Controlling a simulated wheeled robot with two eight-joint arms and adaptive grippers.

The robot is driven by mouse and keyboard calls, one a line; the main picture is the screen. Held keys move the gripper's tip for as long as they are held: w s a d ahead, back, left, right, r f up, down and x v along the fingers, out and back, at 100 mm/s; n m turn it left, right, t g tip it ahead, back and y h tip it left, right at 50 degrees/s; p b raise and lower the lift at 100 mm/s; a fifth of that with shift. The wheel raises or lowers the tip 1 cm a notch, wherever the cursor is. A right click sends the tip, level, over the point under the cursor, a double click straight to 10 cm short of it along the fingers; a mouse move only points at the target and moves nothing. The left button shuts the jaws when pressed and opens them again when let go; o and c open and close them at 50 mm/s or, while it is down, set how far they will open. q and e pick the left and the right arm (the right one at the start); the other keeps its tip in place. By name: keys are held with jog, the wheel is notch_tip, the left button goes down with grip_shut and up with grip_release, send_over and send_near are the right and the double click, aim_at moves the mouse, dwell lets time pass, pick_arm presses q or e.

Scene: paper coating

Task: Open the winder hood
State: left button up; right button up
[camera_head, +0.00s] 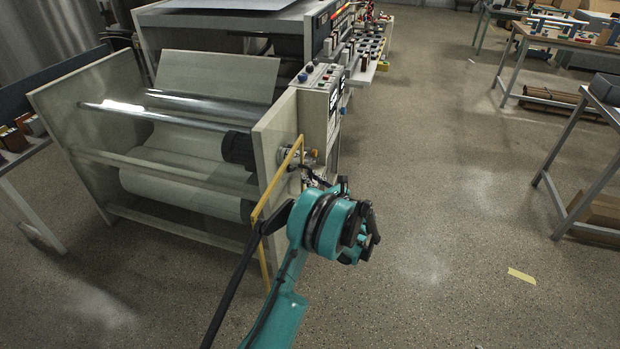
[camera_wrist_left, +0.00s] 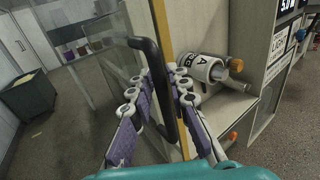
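The winder hood shows as a clear panel with a yellow edge (camera_head: 277,207) at the front right of the winder (camera_head: 190,150). In the left wrist view the yellow edge (camera_wrist_left: 161,25) runs upright, with the clear panel to its left. A black bar handle (camera_wrist_left: 147,50) stands beside that edge. My left gripper (camera_wrist_left: 160,82) has its purple-padded fingers on either side of the handle, apart from each other. I see no firm grip on it. In the head view my left wrist hides most of the left gripper's fingers (camera_head: 318,180). My right gripper is not in view.
The winder's side plate and a labelled cylinder (camera_wrist_left: 212,70) stand right of the handle. A dark bar (camera_head: 235,285) runs down the lower left. Work tables (camera_head: 575,135) stand at the right. The floor between is clear apart from a yellow mark (camera_head: 521,276).

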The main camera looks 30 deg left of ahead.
pick_arm(q)
jog(key=v, duration=1.2)
dwell(0.3)
jog(key=s+d+r+n+h, duration=0.1)
jog(key=s+r+n+h, duration=0.6)
jog(key=s+n+h, duration=0.3)
jog(key=s+d+n+h, duration=0.3)
jog(key=s+d+n, duration=0.3)
jog(key=s, duration=0.3)
jog(key=s+d+f+n+t+h, duration=0.1)
jog(key=s+d+n+h, duration=0.3)
jog(key=s, duration=0.6)
jog(key=shift+d+f+n, duration=0.15)
jog(key=shift+d+n, duration=0.85)
jog(key=shift+d, duration=0.2)
